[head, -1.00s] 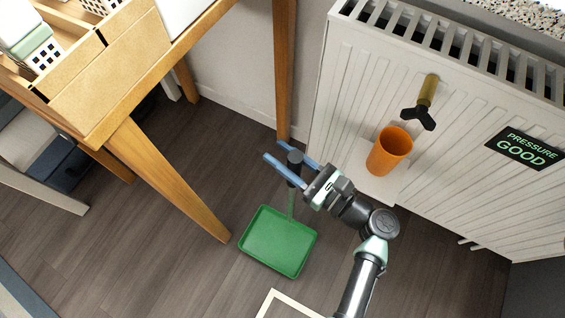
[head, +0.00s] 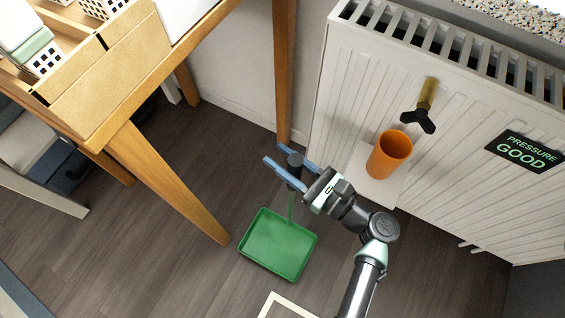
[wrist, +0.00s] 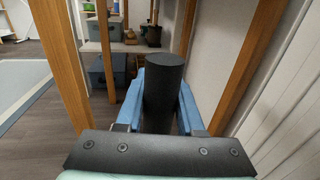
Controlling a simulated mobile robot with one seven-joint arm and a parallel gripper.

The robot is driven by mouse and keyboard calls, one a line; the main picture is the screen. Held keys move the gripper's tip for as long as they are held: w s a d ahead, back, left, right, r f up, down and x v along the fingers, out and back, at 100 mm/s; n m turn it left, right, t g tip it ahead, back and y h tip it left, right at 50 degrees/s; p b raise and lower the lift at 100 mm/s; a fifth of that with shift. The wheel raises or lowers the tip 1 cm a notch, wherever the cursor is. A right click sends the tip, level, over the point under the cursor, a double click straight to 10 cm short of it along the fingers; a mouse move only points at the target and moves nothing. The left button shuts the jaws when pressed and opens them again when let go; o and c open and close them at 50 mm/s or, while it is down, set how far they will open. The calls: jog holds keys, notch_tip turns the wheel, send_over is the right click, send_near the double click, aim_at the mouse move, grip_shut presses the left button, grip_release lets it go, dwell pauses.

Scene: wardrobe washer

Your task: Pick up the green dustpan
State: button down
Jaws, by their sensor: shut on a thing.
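The green dustpan (head: 278,244) has a flat tray low over or on the floor; I cannot tell which. Its thin green stem rises to a thick dark grip (head: 294,170). My gripper (head: 290,163), with blue fingers, is shut on this dark grip. In the wrist view the dark round grip (wrist: 165,75) stands upright between the two blue fingers, and its top sticks up above them. The green tray is hidden in the wrist view.
A wooden table (head: 160,175) stands to the left, with a leg close behind my gripper. A white radiator (head: 460,150) is on the right. An orange cup (head: 389,152) sits on a small white shelf (head: 366,186) by it. Open dark floor lies front left.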

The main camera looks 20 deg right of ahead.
notch_tip(320, 180, up, 10)
jog(key=p, duration=0.6)
jog(key=c, duration=1.1)
grip_release()
grip_shut()
